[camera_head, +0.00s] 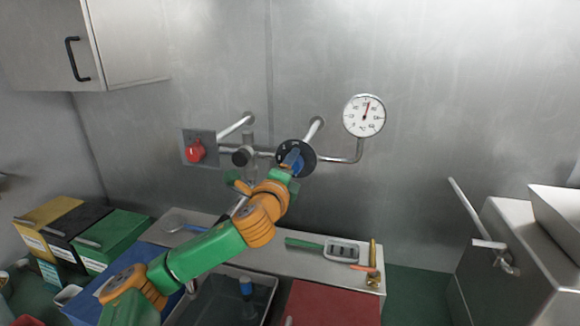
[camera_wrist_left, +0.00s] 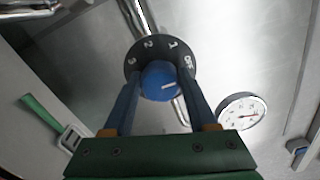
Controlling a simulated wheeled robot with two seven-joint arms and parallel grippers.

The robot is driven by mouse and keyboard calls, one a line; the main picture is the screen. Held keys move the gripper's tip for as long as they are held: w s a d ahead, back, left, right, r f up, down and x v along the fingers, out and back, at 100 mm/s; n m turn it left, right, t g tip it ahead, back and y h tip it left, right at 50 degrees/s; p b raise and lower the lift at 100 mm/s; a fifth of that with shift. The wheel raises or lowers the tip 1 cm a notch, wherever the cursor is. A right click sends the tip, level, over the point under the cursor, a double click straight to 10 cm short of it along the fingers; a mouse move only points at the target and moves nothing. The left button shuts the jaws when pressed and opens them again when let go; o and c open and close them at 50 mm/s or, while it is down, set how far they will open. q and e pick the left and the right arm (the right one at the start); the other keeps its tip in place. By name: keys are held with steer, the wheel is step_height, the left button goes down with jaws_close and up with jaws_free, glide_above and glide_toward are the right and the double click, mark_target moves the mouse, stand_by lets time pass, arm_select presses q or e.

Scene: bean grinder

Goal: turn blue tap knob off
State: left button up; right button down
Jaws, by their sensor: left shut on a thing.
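The blue tap knob (camera_wrist_left: 160,80) sits at the middle of a round black dial (camera_wrist_left: 147,52) marked 3, 2, 1 and OFF. A white line on the knob points to the right in the left wrist view, towards the OFF side; I cannot tell if it lines up exactly. My left gripper (camera_wrist_left: 158,92) has its blue fingers on both sides of the knob and is shut on it. In the head view the black dial (camera_head: 282,153) is on the steel wall, and my left gripper (camera_head: 293,162) reaches up to it, partly hiding the knob. My right gripper is not in view.
A white gauge (camera_head: 364,116) is on the wall to the right, joined by a pipe. A red knob (camera_head: 195,150) on a grey plate is to the left. Below are a shelf with utensils, a sink (camera_head: 262,280) and a red box (camera_head: 330,303).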

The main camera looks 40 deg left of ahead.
arm_select(q)
steer(key=o, duration=1.1)
steer(key=shift+r, duration=0.15)
steer(key=shift+c, duration=0.2)
steer(key=o, duration=0.3)
steer(key=shift+a, duration=0.1)
steer(key=shift+w, duration=0.1)
steer(key=b+v, duration=0.5)
steer(key=v, duration=0.2)
